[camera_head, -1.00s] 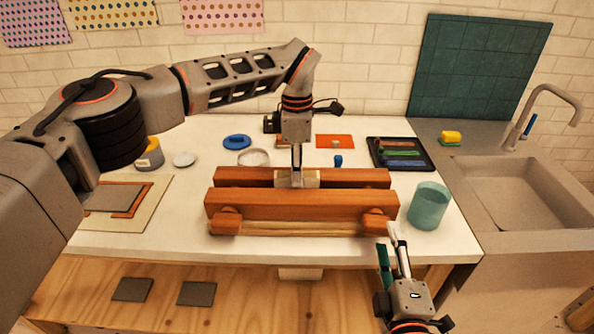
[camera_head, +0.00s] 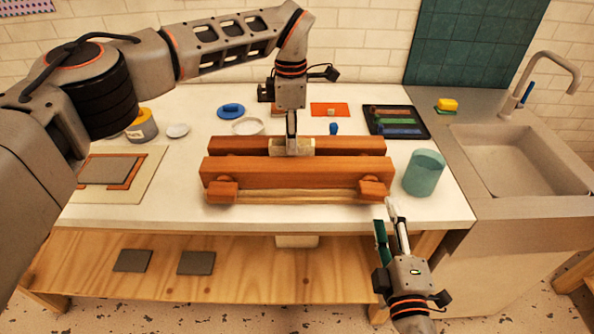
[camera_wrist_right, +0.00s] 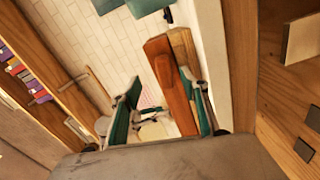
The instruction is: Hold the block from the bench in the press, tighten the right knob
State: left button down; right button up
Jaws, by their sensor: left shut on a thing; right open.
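The press has two long red-brown wooden beams, with the front beam (camera_head: 295,173) nearer me. A pale block (camera_head: 304,148) sits upright between the beams near the middle. My left gripper (camera_head: 292,150) comes down from above, shut on the block; its fingertips are partly hidden. The right knob (camera_head: 374,190) is a wooden piece at the front beam's right end. The left knob (camera_head: 221,192) matches it. My right gripper (camera_head: 385,212) is open and empty, just below and right of the right knob. In the right wrist view, the beam end (camera_wrist_right: 170,85) shows between its fingers.
A teal cup (camera_head: 424,174) stands close right of the press. Behind are a black tray (camera_head: 397,135), an orange mat (camera_head: 331,110) and a blue lid (camera_head: 231,111). Boards (camera_head: 110,170) lie left. The bench's front edge is just above my right gripper; a sink (camera_head: 520,160) is right.

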pick_arm(q)
jog(key=shift+s+d, duration=0.1)
jog(key=shift+s, duration=0.05)
jog(key=c, duration=1.7)
grip_release()
pick_arm(e)
jog(key=s+d, duration=0.2)
jog(key=s, duration=0.1)
jog(key=s+d, duration=0.1)
jog(key=shift+s, duration=0.3)
jog(key=shift+r, duration=0.1)
pick_arm(q)
jog(key=shift+r+p, duration=0.6)
jog(key=shift+r, duration=2.95)
pick_arm(e)
jog(key=shift+r, duration=0.4)
